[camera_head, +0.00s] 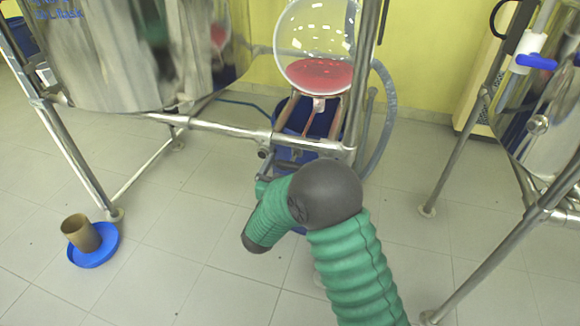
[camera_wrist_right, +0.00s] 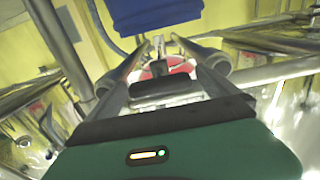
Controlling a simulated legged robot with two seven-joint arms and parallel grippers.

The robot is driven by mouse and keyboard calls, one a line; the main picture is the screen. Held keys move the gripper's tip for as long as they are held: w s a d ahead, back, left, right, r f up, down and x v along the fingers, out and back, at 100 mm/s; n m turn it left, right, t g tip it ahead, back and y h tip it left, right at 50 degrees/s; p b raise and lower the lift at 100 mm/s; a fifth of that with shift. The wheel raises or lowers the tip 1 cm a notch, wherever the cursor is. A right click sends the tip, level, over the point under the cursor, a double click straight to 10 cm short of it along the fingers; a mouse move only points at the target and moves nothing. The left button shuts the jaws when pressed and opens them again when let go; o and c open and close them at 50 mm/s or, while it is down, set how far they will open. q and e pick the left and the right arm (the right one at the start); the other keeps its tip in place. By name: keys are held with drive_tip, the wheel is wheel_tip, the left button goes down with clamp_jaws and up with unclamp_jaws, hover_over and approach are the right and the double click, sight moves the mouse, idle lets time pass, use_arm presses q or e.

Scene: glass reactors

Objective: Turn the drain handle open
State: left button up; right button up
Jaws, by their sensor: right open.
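A round glass flask (camera_head: 315,45) with red liquid in its bottom hangs in the metal frame, top centre of the head view. A narrow drain stem (camera_head: 318,103) comes down under it; I cannot make out the drain handle clearly. My right arm in its green sleeve rises from the bottom, and my right gripper (camera_head: 268,162) is partly hidden, low by the frame's lower rail, below the flask. In the right wrist view its fingers (camera_wrist_right: 161,48) are apart, with red and white parts beyond them; I see no contact. My left gripper is out of view.
A steel vessel (camera_head: 145,50) stands on the left, another (camera_head: 545,125) with a blue valve handle (camera_head: 536,61) on the right. A blue bucket (camera_head: 310,115) is below the flask.

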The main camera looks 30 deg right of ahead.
drive_tip(key=c, duration=1.4)
drive_tip(key=shift+o, duration=0.2)
drive_tip(key=shift+r+n+p, duration=0.15)
drive_tip(key=shift+n+p, duration=0.35)
drive_tip(key=shift+p, duration=0.4)
drive_tip(key=n+p, duration=0.9)
drive_tip(key=p, duration=0.2)
drive_tip(key=shift+a+p, duration=0.15)
drive_tip(key=shift+p, duration=0.15)
drive_tip(key=n+p, duration=0.2)
drive_tip(key=n, duration=0.2)
drive_tip(key=shift+p, duration=0.3)
drive_tip(key=shift+f+n+p, duration=0.15)
drive_tip(key=shift+n+p, duration=0.3)
drive_tip(key=shift+n, duration=0.45)
drive_tip(key=shift+f+n+p, duration=0.15)
drive_tip(key=shift+n+p, duration=0.3)
drive_tip(key=shift+n, duration=0.45)
drive_tip(key=shift+a+f, duration=0.1)
